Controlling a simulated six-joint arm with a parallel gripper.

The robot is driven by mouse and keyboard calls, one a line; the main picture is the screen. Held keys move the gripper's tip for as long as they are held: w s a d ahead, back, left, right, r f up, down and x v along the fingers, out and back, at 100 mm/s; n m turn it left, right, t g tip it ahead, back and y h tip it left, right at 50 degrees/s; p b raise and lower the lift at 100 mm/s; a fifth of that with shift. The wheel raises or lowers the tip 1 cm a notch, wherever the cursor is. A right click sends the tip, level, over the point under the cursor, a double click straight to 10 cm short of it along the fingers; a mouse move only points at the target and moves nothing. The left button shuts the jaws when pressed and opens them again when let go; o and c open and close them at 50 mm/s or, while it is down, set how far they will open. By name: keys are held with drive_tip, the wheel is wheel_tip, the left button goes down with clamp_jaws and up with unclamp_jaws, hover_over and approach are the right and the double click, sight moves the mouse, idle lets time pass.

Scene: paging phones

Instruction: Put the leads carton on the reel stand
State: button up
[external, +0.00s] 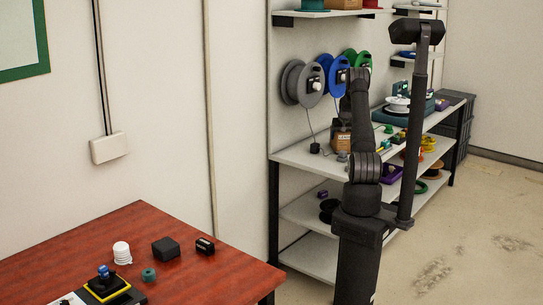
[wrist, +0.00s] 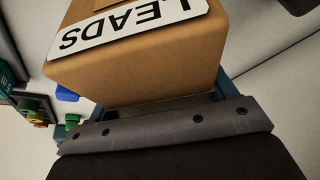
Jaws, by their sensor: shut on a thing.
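The leads carton (wrist: 140,55) is a brown box with a white label reading LEADS. It fills the upper middle of the wrist view, with the lettering upside down. My gripper (wrist: 160,105) is shut on it, with a jaw edge showing at the carton's right side. In the external view a brown box (external: 341,141), probably this carton, shows beside my arm at the shelf unit; my arm hides part of it and the gripper's fingers. Whether it touches the shelf is unclear. I cannot tell for certain which thing is the reel stand; a white reel (external: 398,102) sits farther back on the shelf.
Grey, blue and green reels (external: 338,75) hang on the wall above the top shelf (external: 300,157). Small coloured parts crowd that shelf near my arm. The red table (external: 200,285) at the left holds several small items. Lower shelves hold more reels.

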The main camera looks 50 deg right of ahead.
drive_tip(key=o, duration=1.3)
drive_tip(key=shift+f, duration=0.1)
drive_tip(key=v, duration=1.2)
drive_tip(key=shift+r, duration=0.2)
drive_tip(key=shift+f, duration=0.1)
drive_tip(key=x, duration=1.2)
drive_tip(key=shift+r, duration=1.3)
